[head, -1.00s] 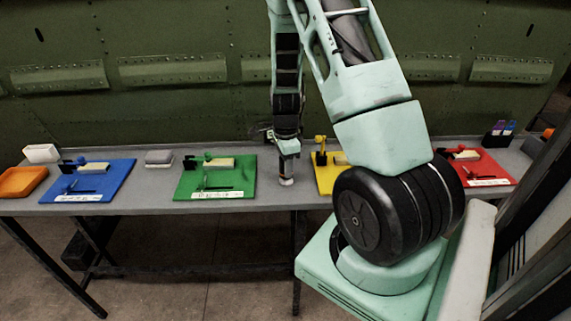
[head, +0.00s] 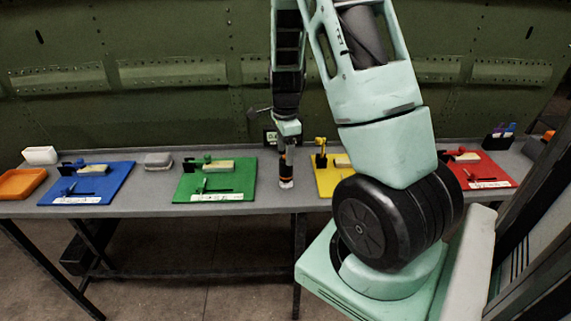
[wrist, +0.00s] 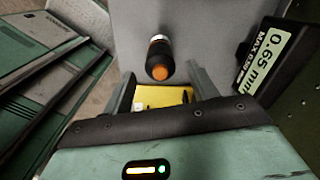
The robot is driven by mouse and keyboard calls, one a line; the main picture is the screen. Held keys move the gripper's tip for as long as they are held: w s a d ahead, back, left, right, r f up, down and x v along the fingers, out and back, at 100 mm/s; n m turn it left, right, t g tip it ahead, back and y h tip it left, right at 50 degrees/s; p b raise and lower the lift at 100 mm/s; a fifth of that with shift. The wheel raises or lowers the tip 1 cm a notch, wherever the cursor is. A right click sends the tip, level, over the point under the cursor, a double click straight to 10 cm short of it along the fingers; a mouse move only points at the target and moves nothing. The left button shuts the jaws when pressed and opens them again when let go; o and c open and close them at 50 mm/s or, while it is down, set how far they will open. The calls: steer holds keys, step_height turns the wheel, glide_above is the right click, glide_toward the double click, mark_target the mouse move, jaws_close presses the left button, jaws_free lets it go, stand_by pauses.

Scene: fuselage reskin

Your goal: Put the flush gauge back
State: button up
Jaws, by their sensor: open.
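The flush gauge is most likely the black cylinder with an orange end (head: 286,168), which stands upright on the grey bench between the green and yellow boards. It also shows in the wrist view (wrist: 160,58), its orange end facing the camera, just beyond the fingertips. My gripper (head: 288,138) is open and empty above the cylinder's top. In the wrist view its two fingers (wrist: 160,76) are spread, with the cylinder apart from them. A black readout (wrist: 268,55) shows 0.65 mm; in the head view the readout (head: 271,137) stands at the bench's back, partly hidden by my gripper.
The bench (head: 265,197) also holds a blue board (head: 112,186), a green board (head: 232,178), a yellow board (head: 326,184) and a red board (head: 500,172). A grey block (head: 158,160), an orange tray (head: 20,184) and a white box (head: 40,155) are at left. A green riveted panel (head: 180,110) rises behind.

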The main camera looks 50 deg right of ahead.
step_height(320, 180, up, 6)
steer(key=shift+f, duration=0.1)
steer(key=a+r+n+y, duration=0.1)
steer(key=a+r+n, duration=0.2)
steer(key=a+n, duration=1.6)
steer(key=s+a+r+n, duration=0.2)
steer(key=s+a+n, duration=1.1)
steer(key=s+a, duration=0.4)
steer(key=a, duration=0.4)
steer(key=shift+a+r+n, duration=0.15)
steer(key=shift+a+n, duration=0.15)
steer(key=shift+s, duration=0.1)
